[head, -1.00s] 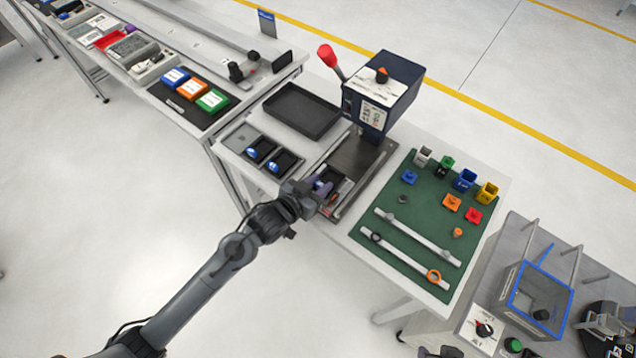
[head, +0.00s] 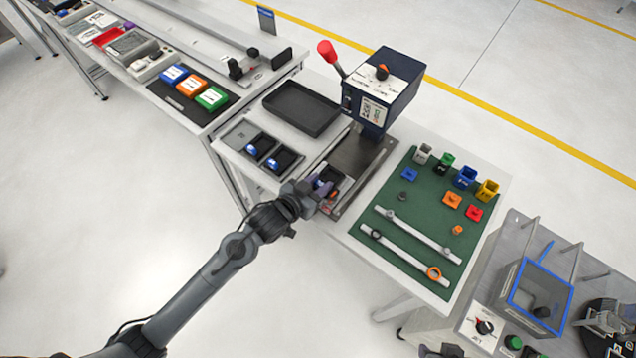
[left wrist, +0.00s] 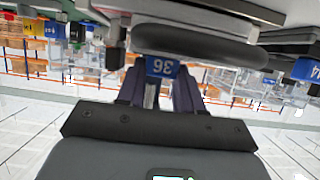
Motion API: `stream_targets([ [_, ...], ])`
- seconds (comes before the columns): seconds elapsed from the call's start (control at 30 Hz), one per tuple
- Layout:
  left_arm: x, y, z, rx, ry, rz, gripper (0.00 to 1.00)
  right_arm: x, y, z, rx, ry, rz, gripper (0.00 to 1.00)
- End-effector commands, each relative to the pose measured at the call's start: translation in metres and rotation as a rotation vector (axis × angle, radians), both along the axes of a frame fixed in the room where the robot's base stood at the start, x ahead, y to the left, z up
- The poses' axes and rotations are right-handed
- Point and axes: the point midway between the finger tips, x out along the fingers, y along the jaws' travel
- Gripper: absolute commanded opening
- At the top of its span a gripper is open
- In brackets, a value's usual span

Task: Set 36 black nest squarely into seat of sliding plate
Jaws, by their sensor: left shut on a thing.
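My left gripper (head: 320,190) is over the front end of the sliding plate (head: 346,204), below the blue press. In the left wrist view its two purple-grey fingers (left wrist: 160,90) are shut on the black nest (left wrist: 200,46), close to its blue tag marked 36, which reads upside down. In the head view the gripper and wrist hide much of the nest (head: 329,174) and the seat under it. I cannot tell whether the nest is seated or a little above the plate. My right gripper is not in view.
The press (head: 384,90) with a red-knobbed lever stands behind the plate. Left are an empty black tray (head: 301,108) and two blue-tagged black nests (head: 286,160) in grey places. Right is a green mat (head: 420,220) with coloured blocks and two pale rails.

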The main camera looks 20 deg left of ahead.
Motion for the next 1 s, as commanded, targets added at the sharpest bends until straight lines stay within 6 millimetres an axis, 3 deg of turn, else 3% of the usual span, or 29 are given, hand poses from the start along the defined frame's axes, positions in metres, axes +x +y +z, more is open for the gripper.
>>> stream_targets([
  [0.5, 0.0, -0.0002, -0.0071, -0.001, -0.002, 0.0, 0.0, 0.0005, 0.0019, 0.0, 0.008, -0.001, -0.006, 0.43],
  [0.53, 0.0001, -0.0003, -0.0071, -0.001, -0.002, 0.0, 0.37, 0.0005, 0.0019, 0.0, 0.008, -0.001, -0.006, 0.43],
  [0.7, 0.0001, -0.0001, -0.0071, 0.0, -0.001, 0.0, 0.63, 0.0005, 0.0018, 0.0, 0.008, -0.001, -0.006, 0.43],
  [1.0, -0.0004, -0.0017, -0.0075, -0.001, -0.001, -0.003, 0.66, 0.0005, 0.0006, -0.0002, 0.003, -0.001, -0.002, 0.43],
])
